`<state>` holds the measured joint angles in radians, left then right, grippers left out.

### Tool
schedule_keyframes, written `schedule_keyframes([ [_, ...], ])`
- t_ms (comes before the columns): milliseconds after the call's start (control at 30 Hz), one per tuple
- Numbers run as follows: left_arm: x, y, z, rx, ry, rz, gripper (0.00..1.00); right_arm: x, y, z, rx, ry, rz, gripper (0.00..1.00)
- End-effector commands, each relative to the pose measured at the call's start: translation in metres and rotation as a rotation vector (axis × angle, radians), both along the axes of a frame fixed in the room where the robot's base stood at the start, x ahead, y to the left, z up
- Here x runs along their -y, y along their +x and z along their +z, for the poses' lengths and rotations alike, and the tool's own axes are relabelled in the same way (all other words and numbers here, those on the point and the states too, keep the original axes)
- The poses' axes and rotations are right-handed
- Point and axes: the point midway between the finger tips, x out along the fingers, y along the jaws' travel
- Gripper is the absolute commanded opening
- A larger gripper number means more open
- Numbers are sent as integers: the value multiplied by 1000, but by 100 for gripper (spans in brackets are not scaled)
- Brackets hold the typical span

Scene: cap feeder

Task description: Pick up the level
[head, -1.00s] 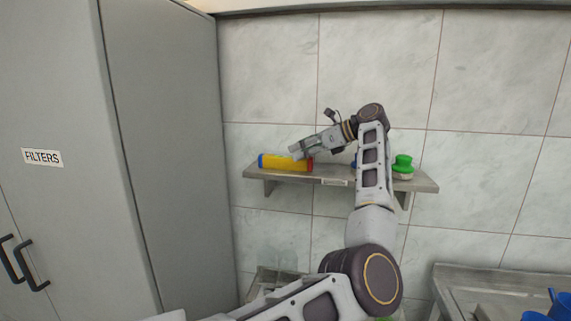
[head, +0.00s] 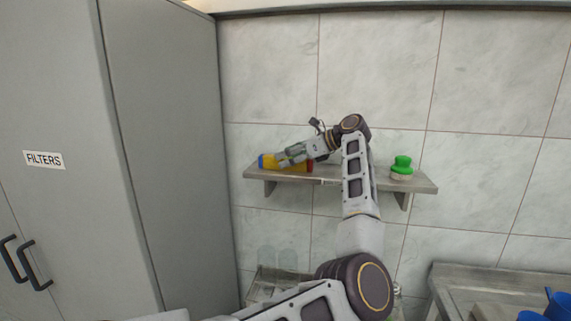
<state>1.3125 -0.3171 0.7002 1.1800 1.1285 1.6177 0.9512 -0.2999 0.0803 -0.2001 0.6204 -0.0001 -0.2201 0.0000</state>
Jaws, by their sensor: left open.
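My right gripper does not show.
A green-topped item (head: 402,166) stands on the right part of the shelf. A tall grey cabinet (head: 160,150) labelled FILTERS stands at the left. A metal counter (head: 450,280) with blue containers (head: 558,305) is at the lower right. My left arm hides the shelf's middle.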

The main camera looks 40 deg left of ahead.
Motion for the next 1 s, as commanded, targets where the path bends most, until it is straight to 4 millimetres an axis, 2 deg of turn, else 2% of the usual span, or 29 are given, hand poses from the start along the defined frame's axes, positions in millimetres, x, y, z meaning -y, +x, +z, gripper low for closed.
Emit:
schedule_keyframes([
  [267, 0, 0, 0, 0, 0, 0, 60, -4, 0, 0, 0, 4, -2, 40],
  [733, 0, 0, 0, 0, 0, -1, 0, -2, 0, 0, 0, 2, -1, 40],
  [1000, 0, 0, 1, 0, 0, -1, 0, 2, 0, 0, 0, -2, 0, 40],
])
